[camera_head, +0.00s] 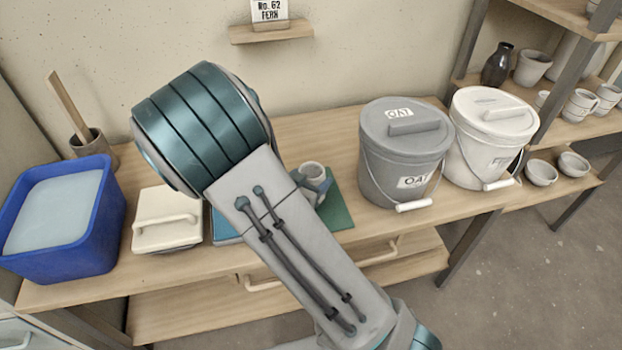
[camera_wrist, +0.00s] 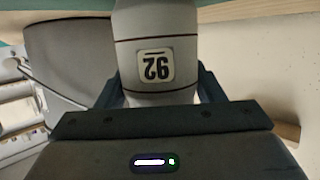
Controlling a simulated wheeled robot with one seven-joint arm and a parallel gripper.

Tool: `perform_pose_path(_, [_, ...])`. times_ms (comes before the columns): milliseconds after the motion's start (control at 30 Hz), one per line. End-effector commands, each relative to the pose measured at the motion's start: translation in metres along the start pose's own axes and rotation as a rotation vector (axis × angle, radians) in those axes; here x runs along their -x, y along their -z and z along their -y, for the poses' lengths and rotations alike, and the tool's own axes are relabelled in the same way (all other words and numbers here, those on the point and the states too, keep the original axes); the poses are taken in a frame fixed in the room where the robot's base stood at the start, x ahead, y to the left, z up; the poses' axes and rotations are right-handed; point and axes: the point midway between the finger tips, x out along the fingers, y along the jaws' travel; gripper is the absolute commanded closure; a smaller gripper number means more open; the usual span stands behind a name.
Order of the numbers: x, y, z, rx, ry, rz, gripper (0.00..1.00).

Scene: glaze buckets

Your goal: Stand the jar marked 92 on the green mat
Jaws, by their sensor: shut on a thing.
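The jar marked 92 (camera_wrist: 155,25) is pale with dark bands and a square label, which reads upside down in the wrist view. My gripper (camera_wrist: 160,92) is shut on it, one finger on each side. My arm hides much of the jar, the gripper and the mat's left part. The jar's base is cut off in the wrist view, so I cannot tell whether it touches the mat.
A grey OAT bucket (camera_head: 400,150) stands right of the mat, with a white bucket (camera_head: 488,140) beyond it. A cream lidded box (camera_head: 167,218), a partly hidden blue thing (camera_head: 223,228) and a blue tub (camera_head: 65,225) are to the left. A shelf sign reads No. 62 FERN (camera_head: 269,10).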

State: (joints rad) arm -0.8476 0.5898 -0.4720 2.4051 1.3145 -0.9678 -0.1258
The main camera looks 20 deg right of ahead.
Motion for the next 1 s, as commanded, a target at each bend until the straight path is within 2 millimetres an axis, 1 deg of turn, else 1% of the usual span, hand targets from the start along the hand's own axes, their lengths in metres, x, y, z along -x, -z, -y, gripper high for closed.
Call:
perform_pose_path(67, [-0.001, -0.003, 0.0, 0.0, -0.001, -0.001, 0.71])
perform_pose_path(100, [-0.001, -0.003, 0.0, 0.0, 0.0, 0.0, 0.33])
perform_pose_path(167, [-0.001, -0.003, 0.0, 0.0, 0.0, 0.0, 0.16])
perform_pose_path(467, [0.0, -0.001, 0.0, 0.0, 0.0, 0.0, 0.16])
perform_pose_path(533, [0.002, 0.003, 0.0, 0.0, 0.001, 0.0, 0.16])
perform_pose_path(567, [0.005, 0.002, 0.001, 0.001, 0.003, 0.001, 0.16])
perform_pose_path(667, [0.021, 0.003, 0.001, 0.001, 0.005, 0.001, 0.16])
perform_pose_path(900, [0.074, 0.003, 0.001, 0.002, 0.006, 0.001, 0.16])
perform_pose_path(1000, [0.093, 0.003, 0.001, 0.0, 0.004, 0.001, 0.16])
